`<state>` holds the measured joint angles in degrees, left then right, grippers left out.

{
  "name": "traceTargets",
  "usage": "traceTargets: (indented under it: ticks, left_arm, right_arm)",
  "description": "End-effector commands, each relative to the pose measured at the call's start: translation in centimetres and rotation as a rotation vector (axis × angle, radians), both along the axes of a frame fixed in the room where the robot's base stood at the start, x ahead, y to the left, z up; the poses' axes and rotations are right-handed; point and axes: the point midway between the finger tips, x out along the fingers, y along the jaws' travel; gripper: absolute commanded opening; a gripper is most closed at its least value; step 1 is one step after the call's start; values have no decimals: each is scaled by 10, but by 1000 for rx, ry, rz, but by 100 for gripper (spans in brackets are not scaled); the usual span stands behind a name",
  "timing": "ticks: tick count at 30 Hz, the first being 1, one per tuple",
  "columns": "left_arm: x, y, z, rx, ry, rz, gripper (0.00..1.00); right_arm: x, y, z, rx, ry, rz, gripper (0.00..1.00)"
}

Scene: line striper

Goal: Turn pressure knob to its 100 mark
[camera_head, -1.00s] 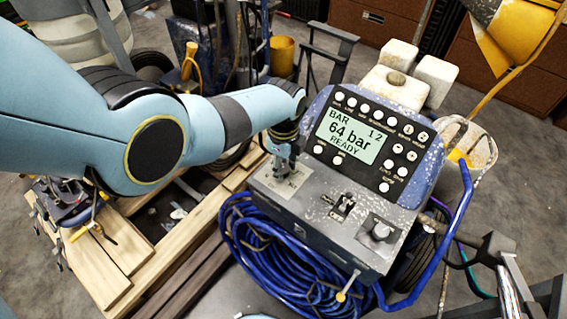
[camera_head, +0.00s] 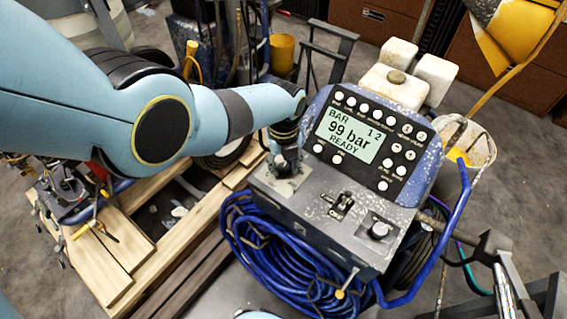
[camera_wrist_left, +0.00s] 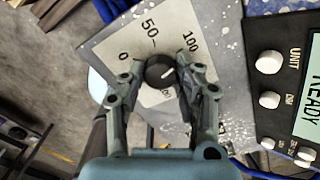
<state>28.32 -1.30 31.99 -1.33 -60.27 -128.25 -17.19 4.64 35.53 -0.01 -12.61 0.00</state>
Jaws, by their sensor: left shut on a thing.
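The dark round pressure knob (camera_wrist_left: 158,68) sits on a pale dial plate (camera_wrist_left: 121,44) marked 0, 50 and 100 in the left wrist view. Its white pointer line slants up and right, toward the 100 side. My left gripper (camera_wrist_left: 161,76) is shut on the knob, one finger on each side. In the head view my left gripper (camera_head: 287,163) reaches down to the plate at the left of the console and mostly hides the knob. The display (camera_head: 347,135) reads 99 bar, READY.
The console (camera_head: 320,212) also carries an on/off toggle switch (camera_head: 343,204) and another knob (camera_head: 379,230) to the right. Round buttons surround the display. A coiled blue hose (camera_head: 265,245) hangs at the front. A wooden pallet (camera_head: 170,245) lies at the left.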

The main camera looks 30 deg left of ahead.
Motion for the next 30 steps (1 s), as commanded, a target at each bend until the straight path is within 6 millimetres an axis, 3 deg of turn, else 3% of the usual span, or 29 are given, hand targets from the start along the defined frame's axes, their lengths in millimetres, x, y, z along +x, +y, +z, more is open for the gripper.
traceTargets:
  ticks: [16,17,21,22,30]
  left_arm:
    - [1,-1,0,-1,-2,-26,0]
    - [1,-1,0,-1,-2,-26,33]
    - [1,-1,0,-1,-2,-26,51]
    - [1,-1,0,-1,-1,-26,55]
    - [0,0,0,-1,-1,-25,55]
  right_arm:
    - [0,0,0,0,0,0,0]
    - [0,0,0,0,0,0,0]
    - [0,0,0,0,0,0,0]
    - [0,0,0,0,0,0,0]
    - [0,0,0,0,0,0,0]
